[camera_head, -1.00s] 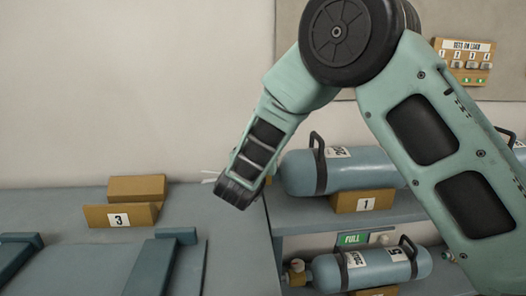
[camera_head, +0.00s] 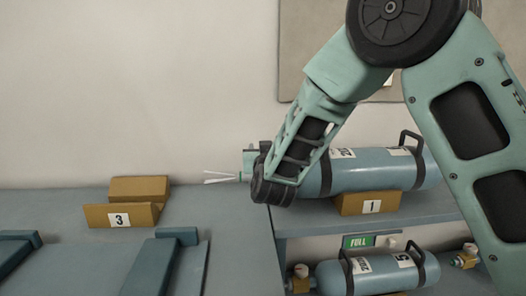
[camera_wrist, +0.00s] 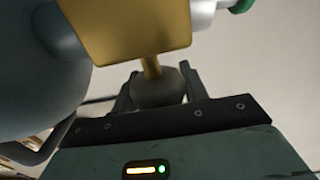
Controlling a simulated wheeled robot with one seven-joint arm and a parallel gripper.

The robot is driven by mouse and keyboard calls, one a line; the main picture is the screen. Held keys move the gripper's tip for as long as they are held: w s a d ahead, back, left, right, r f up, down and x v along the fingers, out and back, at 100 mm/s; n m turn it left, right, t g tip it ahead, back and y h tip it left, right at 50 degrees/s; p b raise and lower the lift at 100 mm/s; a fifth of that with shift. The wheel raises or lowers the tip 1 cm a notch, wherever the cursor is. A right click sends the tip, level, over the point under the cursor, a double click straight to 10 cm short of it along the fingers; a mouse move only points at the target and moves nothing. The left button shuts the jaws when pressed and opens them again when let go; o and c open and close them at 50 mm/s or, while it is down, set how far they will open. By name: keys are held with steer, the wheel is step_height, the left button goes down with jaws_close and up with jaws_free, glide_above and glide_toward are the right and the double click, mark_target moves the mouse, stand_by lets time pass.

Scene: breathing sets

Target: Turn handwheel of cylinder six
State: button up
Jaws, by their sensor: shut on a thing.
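A blue-grey gas cylinder (camera_head: 372,172) lies on the upper shelf in a tan cradle marked 1. Its own number cannot be read, so I cannot tell whether it is cylinder six. In the wrist view the cylinder body (camera_wrist: 42,70) is at the left, with a brass valve block (camera_wrist: 130,28) in front. A stem leads from the block to a grey rounded handwheel (camera_wrist: 155,92). My gripper (camera_wrist: 157,84) is shut on this handwheel, one finger on each side. In the head view my wrist hides the valve and the fingers.
A cylinder marked 5 (camera_head: 370,272) lies on the lower shelf, below a green FULL sign (camera_head: 357,241). An empty tan cradle marked 3 (camera_head: 122,216) stands on the left bench (camera_head: 70,218). A green-capped outlet (camera_wrist: 240,5) sits beside the valve.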

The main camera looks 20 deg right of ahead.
steer(key=o, duration=1)
steer(key=shift+s, duration=0.1)
steer(key=s+a+b, duration=0.1)
steer(key=s+a, duration=0.2)
steer(key=s, duration=1.4)
steer(key=shift+a, duration=0.2)
steer(key=shift+w, duration=0.1)
